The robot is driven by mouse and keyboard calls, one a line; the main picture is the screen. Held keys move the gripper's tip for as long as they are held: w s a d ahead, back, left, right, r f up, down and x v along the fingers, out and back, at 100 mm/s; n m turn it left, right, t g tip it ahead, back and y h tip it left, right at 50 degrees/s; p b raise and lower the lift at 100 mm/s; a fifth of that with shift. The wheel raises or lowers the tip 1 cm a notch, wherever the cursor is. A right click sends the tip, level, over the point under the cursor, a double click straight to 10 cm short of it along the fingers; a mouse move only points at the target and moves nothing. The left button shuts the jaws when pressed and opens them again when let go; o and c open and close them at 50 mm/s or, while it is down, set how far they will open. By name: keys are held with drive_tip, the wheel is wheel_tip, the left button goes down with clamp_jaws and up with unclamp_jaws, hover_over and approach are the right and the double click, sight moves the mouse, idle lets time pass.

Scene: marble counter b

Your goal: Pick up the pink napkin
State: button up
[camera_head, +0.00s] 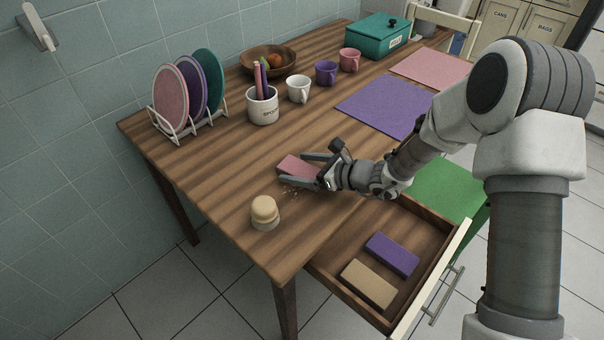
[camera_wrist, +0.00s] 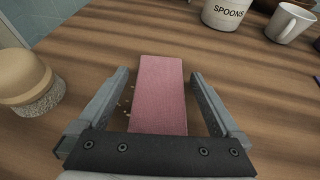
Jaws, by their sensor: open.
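The pink napkin (camera_head: 295,165) is a folded pink block lying flat on the wooden table near its front edge. In the wrist view the napkin (camera_wrist: 159,92) runs lengthwise between the two fingers, with a gap on each side. My gripper (camera_head: 304,168) is open and low over the table, its fingers on either side of the napkin. The gripper also shows in the wrist view (camera_wrist: 160,92). The napkin's near end is hidden behind the gripper's dark palm bar.
A beige brush (camera_head: 264,210) stands left of the gripper, with crumbs (camera_head: 291,189) between. The open drawer (camera_head: 447,235) holds a purple block (camera_head: 392,254) and a tan block (camera_head: 368,284). A spoons holder (camera_head: 263,108), cups and a plate rack (camera_head: 186,124) stand farther back.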

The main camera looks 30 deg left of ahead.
drive_tip(key=c, duration=1.3)
drive_tip(key=shift+r, duration=0.15)
